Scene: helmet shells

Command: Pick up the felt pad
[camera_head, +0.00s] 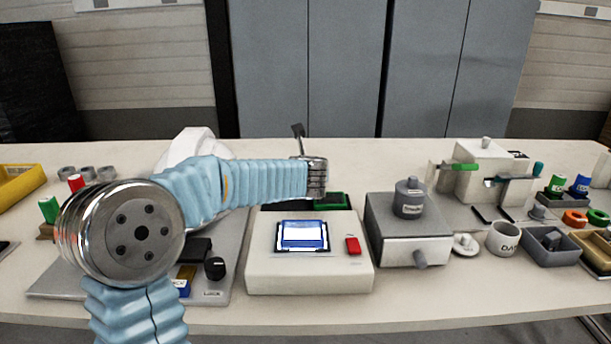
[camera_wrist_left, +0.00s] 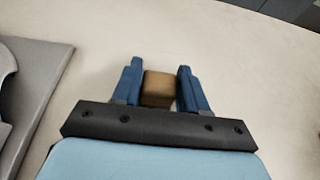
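A small brown block (camera_wrist_left: 158,88), which may be the felt pad, sits between the two blue fingers of my left gripper (camera_wrist_left: 160,82) in the left wrist view. The fingers stand close against its two sides and appear shut on it. Its lower part is hidden by the dark gripper bar. In the head view my left arm reaches to the right across the table, and its silver wrist hides the gripper and the block. No other felt pad can be made out. My right gripper is not in view.
A white device with a lit screen (camera_head: 300,236) and red button stands below my wrist. A grey box (camera_head: 409,232) is to its right, with a cup (camera_head: 503,238) and several small parts beyond. A white shell (camera_head: 193,143) is partly behind my arm.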

